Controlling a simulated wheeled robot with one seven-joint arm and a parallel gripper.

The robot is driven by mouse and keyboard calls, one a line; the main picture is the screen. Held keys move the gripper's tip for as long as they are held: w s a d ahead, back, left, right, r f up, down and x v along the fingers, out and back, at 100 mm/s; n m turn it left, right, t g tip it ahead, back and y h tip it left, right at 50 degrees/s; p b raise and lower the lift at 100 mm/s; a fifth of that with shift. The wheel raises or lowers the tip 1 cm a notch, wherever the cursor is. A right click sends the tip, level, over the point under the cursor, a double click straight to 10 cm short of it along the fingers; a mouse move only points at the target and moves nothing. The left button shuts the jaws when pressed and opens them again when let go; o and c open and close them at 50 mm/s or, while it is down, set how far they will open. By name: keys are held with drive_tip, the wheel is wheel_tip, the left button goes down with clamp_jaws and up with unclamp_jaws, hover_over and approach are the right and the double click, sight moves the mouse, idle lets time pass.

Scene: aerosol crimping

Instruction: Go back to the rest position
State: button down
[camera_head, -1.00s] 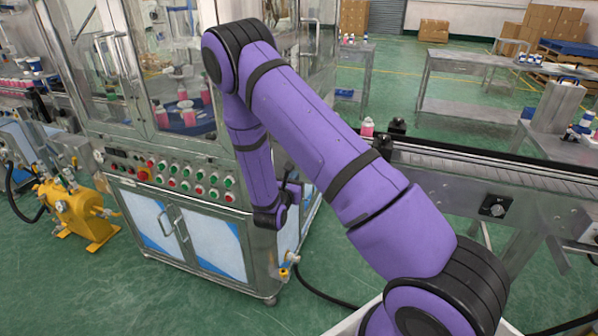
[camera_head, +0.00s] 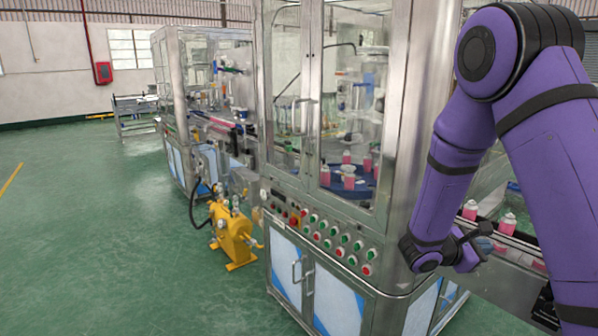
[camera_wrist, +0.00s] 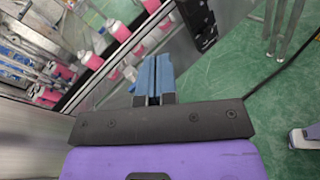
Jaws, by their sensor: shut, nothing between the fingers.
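My gripper (camera_wrist: 153,80) shows in the wrist view with its blue fingers pressed together and nothing between them. In the head view my purple arm fills the right side, and the gripper end (camera_head: 478,240) is small and partly hidden near the conveyor at the machine's right corner. The crimping machine (camera_head: 330,215) is a steel cabinet with glass doors and a row of red and green buttons. Pink bottles with white caps (camera_head: 507,222) stand on the conveyor beside my gripper; pink bottles also show in the wrist view (camera_wrist: 93,60), apart from the fingers.
A yellow pump unit (camera_head: 233,232) stands on the floor left of the cabinet. A second glass-walled machine (camera_head: 190,90) is farther back. The green floor (camera_head: 100,230) at the left is clear.

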drive_tip(key=s+r+m+g+y, duration=0.3)
drive_tip(key=s+r+m+g, duration=0.1)
drive_tip(key=s+r+m, duration=0.25)
drive_tip(key=s+a+r+m+t+y, duration=0.3)
drive_tip(key=s+a+r+y, duration=0.3)
drive_tip(key=s, duration=0.4)
drive_tip(key=s+a+r+m+t+y, duration=0.3)
drive_tip(key=s+a+r+m+y, duration=0.3)
drive_tip(key=s, duration=0.4)
wheel_tip(320, 180, up, 3)
drive_tip(key=shift+s+a+f+t+y, duration=0.15)
drive_tip(key=shift+a+t+y, duration=0.15)
drive_tip(key=shift+a+y, duration=0.3)
